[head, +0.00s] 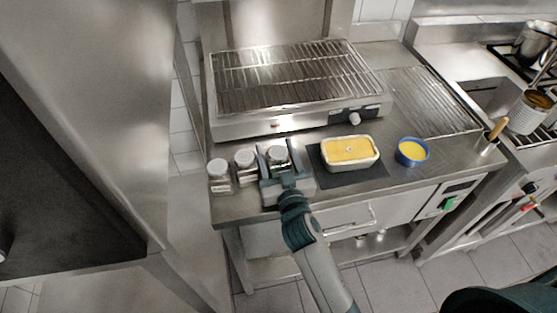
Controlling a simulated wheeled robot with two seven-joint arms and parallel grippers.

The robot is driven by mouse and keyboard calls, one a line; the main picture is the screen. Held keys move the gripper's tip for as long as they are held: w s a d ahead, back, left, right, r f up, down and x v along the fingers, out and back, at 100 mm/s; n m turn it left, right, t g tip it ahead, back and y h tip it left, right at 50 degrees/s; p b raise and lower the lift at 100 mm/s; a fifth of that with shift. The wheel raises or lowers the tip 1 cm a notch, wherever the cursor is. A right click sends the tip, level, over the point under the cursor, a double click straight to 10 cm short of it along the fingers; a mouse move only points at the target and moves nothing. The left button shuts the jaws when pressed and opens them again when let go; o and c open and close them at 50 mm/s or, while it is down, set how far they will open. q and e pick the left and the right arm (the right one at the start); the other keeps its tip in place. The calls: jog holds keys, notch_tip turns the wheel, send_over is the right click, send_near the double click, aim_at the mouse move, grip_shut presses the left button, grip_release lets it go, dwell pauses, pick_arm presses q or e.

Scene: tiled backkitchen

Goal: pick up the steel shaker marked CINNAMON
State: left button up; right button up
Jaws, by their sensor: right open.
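Three steel shakers with pale tops stand in a row at the left front of the steel counter: a left one (219,178), a middle one (245,166) and a right one (278,155). Any lettering on them is too small to read, so I cannot tell which is marked CINNAMON. My right gripper (276,151) is open at the right shaker, with one finger on each side of it in the picture. The gripper body hides that shaker's lower part. I cannot tell whether the fingers touch it. My left gripper is not in view.
A wire-rack grill (297,78) stands close behind the shakers. To the right are a loaf pan (350,153) with yellow filling on a dark mat (345,178) and a blue bowl (412,153). A tall steel cabinet (85,60) stands at the left.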

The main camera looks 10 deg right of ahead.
jog(key=shift+w, duration=0.4)
jog(key=shift+c, duration=0.3)
jog(key=c, duration=0.9)
jog(key=shift+o, duration=0.2)
jog(key=shift+r, duration=0.15)
jog(key=shift+r, duration=0.2)
notch_tip(320, 180, up, 3)
jog(key=shift+r, duration=0.1)
jog(key=d+r+b, duration=0.1)
jog(key=d+r, duration=0.2)
jog(key=d, duration=0.3)
jog(key=s+d+r+b, duration=0.1)
jog(key=d+r, duration=0.3)
jog(key=d, duration=0.1)
jog(key=shift+d, duration=0.35)
